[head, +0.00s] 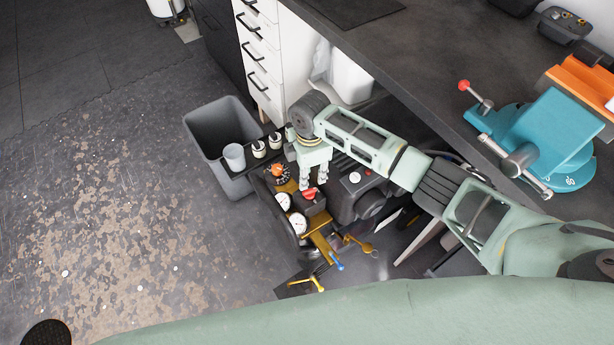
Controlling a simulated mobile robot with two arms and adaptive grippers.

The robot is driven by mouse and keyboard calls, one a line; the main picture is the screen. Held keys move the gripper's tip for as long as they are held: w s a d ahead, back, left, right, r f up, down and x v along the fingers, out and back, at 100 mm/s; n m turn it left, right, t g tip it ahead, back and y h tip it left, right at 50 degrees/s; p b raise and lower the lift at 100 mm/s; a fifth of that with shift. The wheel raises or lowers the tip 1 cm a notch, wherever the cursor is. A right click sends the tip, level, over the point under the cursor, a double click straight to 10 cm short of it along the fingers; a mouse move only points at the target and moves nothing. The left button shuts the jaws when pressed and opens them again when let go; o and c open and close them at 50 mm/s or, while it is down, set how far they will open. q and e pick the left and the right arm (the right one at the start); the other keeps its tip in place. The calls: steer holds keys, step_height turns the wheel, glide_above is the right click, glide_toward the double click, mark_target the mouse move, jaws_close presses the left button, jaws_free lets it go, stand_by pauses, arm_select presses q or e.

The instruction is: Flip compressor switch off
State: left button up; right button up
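The compressor (342,205) is a dark machine on the floor under the bench edge, in the head view. It carries white-faced gauges (299,222), an orange-and-black dial (281,173) and a small dark box with a red switch (309,194) on top. My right gripper (315,184) points down just above and beside the red switch. Its two fingers are apart with nothing visible between them. Whether a fingertip touches the switch I cannot tell, and the switch's on or off position is not clear. My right arm covers part of the compressor. My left gripper is not in view.
A grey bin (203,125) stands left of the compressor. White drawers (259,45) and the dark bench top (415,65) are behind. A teal vise (545,140) sits on the bench at right. Brass fittings (325,245) stick out at the compressor's front. The floor at left is clear.

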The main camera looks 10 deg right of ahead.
mark_target(309, 190)
steer(key=f, duration=0.6)
steer(key=shift+s+b, duration=0.35)
steer(key=shift+b, duration=0.05)
steer(key=shift+f, duration=0.4)
steer(key=shift+c, duration=0.4)
steer(key=c, duration=0.6)
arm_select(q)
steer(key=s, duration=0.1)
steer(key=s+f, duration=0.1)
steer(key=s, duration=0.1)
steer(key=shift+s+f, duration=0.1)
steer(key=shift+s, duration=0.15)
arm_select(e)
jaws_close()
